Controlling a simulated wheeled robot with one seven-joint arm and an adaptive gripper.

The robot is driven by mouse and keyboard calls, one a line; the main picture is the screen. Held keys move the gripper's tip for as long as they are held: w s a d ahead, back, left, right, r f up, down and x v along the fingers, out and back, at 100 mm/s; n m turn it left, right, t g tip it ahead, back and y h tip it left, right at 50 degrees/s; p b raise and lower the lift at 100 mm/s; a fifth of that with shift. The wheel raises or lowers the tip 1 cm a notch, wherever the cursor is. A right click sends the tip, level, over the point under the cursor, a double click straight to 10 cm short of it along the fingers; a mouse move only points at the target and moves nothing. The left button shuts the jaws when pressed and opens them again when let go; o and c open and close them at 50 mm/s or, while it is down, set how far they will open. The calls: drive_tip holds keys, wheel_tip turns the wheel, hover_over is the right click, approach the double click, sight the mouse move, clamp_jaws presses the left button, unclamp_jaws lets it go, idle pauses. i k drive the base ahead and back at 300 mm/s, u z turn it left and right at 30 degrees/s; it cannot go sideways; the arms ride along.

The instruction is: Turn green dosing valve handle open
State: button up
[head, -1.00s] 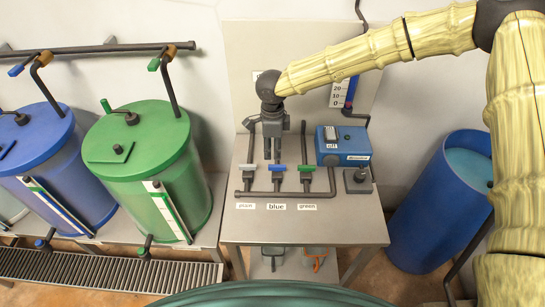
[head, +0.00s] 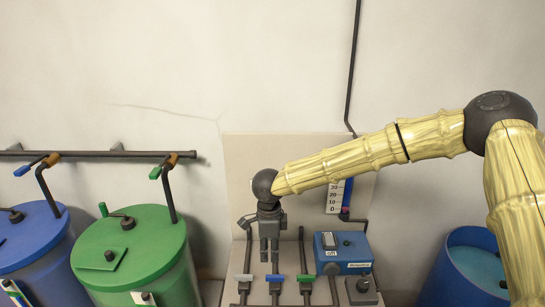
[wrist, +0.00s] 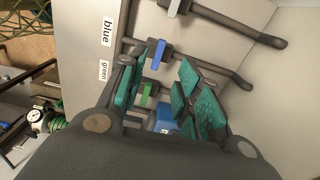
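The green dosing valve handle (head: 305,278) is a small green bar on the right-hand pipe of the bench manifold. It lies crosswise to its pipe, like the blue handle (head: 275,278) and the pale handle (head: 243,278) to its left. My gripper (head: 270,258) hangs fingers down just above and behind the blue handle, left of the green one. In the wrist view my gripper's teal finger pads (wrist: 160,95) are apart with nothing held. The green handle (wrist: 147,95) shows beyond the gap between them, partly hidden by the fingers. The blue handle (wrist: 158,54) shows behind it.
A blue box (head: 343,252) stands right of the manifold, with a dark post-like fitting (head: 362,288) in front. A back panel (head: 235,190) and riser pipes stand behind. Green and blue tanks (head: 125,250) (head: 30,240) are at left; an open blue barrel (head: 475,270) is at right.

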sight(304, 278)
drive_tip(key=k, duration=1)
